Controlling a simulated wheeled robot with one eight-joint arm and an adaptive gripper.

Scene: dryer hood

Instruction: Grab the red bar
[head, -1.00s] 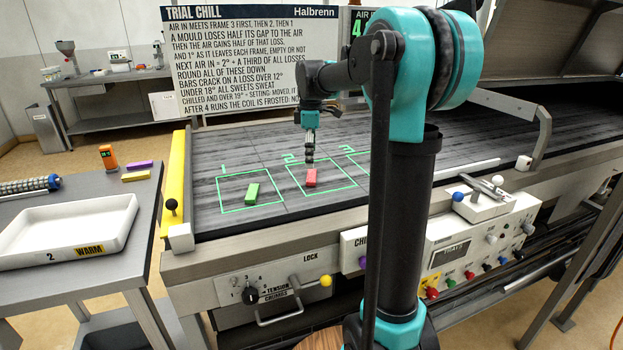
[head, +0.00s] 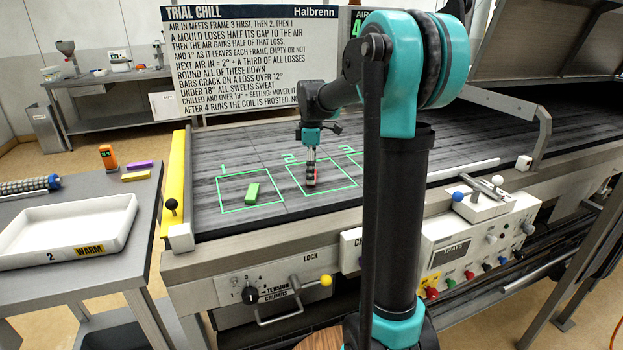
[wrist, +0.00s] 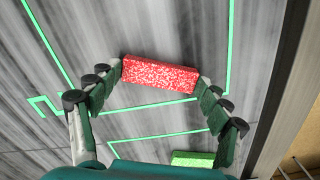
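The red bar (wrist: 160,74) lies on the grey slatted belt inside green frame 2. It is speckled with white in the wrist view. In the head view my gripper (head: 311,181) is down over it and hides most of it. In the wrist view my gripper (wrist: 161,75) is spread wide, with one fingertip at each end of the bar. The tips are very close to the bar's ends; I cannot tell whether they touch. The bar appears to rest on the belt.
A green bar (head: 252,193) lies in frame 1, left of my gripper; it also shows in the wrist view (wrist: 193,159). Frame 3 is partly hidden by my arm. A yellow rail (head: 174,185) edges the belt at left. A white tray (head: 70,228) stands on the side table.

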